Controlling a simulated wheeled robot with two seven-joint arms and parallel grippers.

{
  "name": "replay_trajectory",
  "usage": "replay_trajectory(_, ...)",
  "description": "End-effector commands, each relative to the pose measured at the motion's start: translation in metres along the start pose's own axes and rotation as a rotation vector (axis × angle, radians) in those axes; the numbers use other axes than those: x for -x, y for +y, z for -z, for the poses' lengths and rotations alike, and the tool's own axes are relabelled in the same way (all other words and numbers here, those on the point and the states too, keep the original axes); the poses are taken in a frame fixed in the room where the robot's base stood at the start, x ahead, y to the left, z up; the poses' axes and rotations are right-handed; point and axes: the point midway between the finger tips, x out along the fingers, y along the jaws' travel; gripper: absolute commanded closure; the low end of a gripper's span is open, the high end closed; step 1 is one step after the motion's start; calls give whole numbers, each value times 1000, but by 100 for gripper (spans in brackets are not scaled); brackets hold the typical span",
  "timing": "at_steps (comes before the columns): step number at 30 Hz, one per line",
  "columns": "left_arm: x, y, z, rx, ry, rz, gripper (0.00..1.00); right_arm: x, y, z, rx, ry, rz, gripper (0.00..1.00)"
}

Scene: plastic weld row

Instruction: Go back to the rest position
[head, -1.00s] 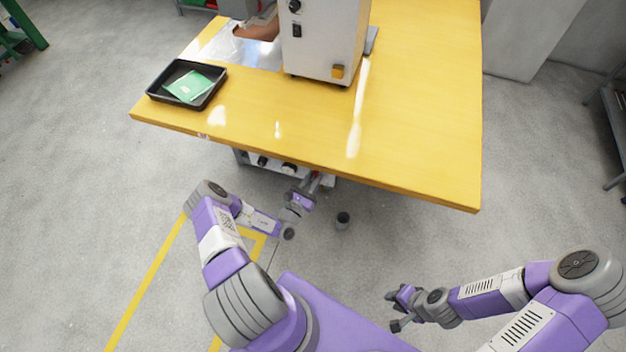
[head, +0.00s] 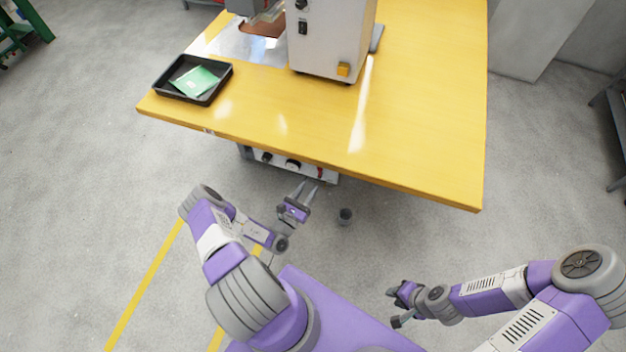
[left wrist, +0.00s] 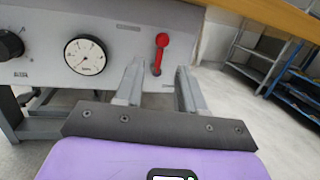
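My left gripper (head: 305,194) is near the table's front edge, below the tabletop and in front of the machine's control panel. It is open and empty; the left wrist view shows a gap between its two fingers (left wrist: 158,88). My right gripper (head: 394,306) is low at the right, beside my base and away from the table. Its fingers look spread apart with nothing between them.
The yellow table (head: 430,110) carries a white machine (head: 325,45) and a black tray (head: 160,90) with a green packet (head: 195,80) in it. A control panel (left wrist: 30,65) with a gauge (left wrist: 85,55) and red lever (left wrist: 161,50) is under the tabletop.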

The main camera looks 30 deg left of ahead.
Motion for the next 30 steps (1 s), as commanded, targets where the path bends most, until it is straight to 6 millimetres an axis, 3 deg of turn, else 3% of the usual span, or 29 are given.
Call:
replay_trajectory(6,15,0,0,0,0,0,61,2,-1,0,0,0,0,71)
replay_trajectory(23,15,-3,0,2,0,10,61,2,-1,0,0,0,0,71)
replay_trajectory(26,10,-24,-4,17,7,98,61,2,-1,0,0,0,0,71)
replay_trajectory(29,7,-73,-13,40,28,309,61,2,-1,0,0,0,0,71)
replay_trajectory(30,9,-99,-18,46,42,425,61,2,-1,0,0,0,0,71)
